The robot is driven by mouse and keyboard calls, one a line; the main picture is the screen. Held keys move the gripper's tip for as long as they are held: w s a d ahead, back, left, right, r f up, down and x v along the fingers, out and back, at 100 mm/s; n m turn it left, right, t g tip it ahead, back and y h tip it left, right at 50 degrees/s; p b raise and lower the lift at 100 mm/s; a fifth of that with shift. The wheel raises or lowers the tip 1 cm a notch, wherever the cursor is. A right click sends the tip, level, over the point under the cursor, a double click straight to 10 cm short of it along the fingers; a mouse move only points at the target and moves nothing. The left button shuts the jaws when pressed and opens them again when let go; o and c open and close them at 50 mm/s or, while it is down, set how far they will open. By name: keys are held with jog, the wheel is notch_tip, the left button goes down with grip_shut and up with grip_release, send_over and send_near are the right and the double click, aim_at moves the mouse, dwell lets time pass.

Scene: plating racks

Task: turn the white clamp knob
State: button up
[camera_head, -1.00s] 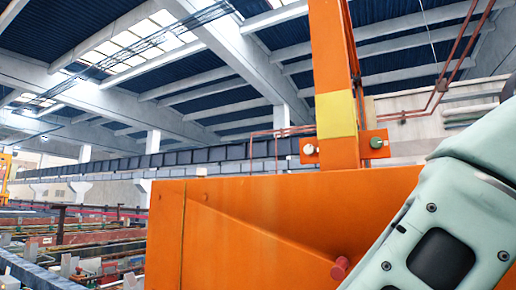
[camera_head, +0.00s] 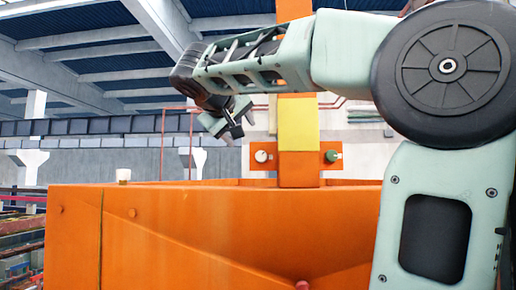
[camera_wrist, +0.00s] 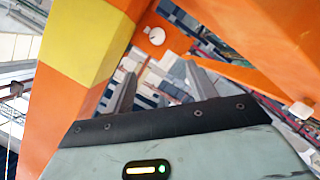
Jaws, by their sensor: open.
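The white clamp knob (camera_head: 262,156) is a small round knob on an orange plate, left of the yellow-banded upright (camera_head: 298,125). In the wrist view the white knob (camera_wrist: 157,36) shows at the upper middle, beyond the fingertips. My gripper (camera_head: 238,128) is open and empty, up and left of the knob in the head view, with its fingers tilted down to the right. In the wrist view its two fingers (camera_wrist: 160,70) are apart, with the knob above the gap between them. The fingers do not appear to touch the knob.
A green knob (camera_head: 332,156) sits on the plate right of the upright. A large orange box-like body (camera_head: 220,230) fills the lower front. A white cylinder (camera_head: 123,176) stands on its left rim. In the wrist view, orange beams lie close on both sides.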

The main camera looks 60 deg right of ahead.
aim_at(260, 156)
jog(key=p+x, duration=0.2)
jog(key=x, duration=0.3)
jog(key=p+x, duration=0.3)
jog(key=x, duration=0.3)
jog(key=p+x, duration=0.3)
jog(key=x, duration=0.2)
jog(key=shift+d+r, duration=0.25)
jog(key=shift+d, duration=0.2)
jog(key=shift+w+d+f+p, duration=0.1)
jog(key=shift+d+f+p, duration=0.1)
jog(key=shift+d+p, duration=0.1)
jog(key=c, duration=1)
